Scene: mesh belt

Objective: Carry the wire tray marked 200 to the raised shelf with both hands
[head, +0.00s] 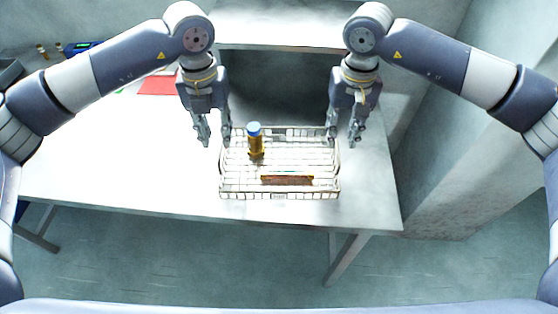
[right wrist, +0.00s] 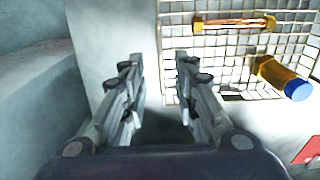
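The wire tray (head: 290,192) sits near the front edge of the white table. It holds an amber bottle with a blue cap (head: 256,148) and a copper-coloured bar (head: 287,180). Both show in the right wrist view, the bottle (right wrist: 275,72) and the bar (right wrist: 235,24). I cannot read any mark on the tray. My left gripper (head: 214,142) is open at the tray's left rear side. My right gripper (head: 343,142) is open at its right rear side; in the right wrist view its fingers (right wrist: 157,66) are apart, around the line of the tray's side edge. No contact is clear.
A raised pale shelf (head: 285,28) stands behind the table, with a dark gap under its edge. A red sheet (head: 157,85) and small items lie at the table's back left. A grey wall block (head: 450,170) stands close on the right. The table's left front is clear.

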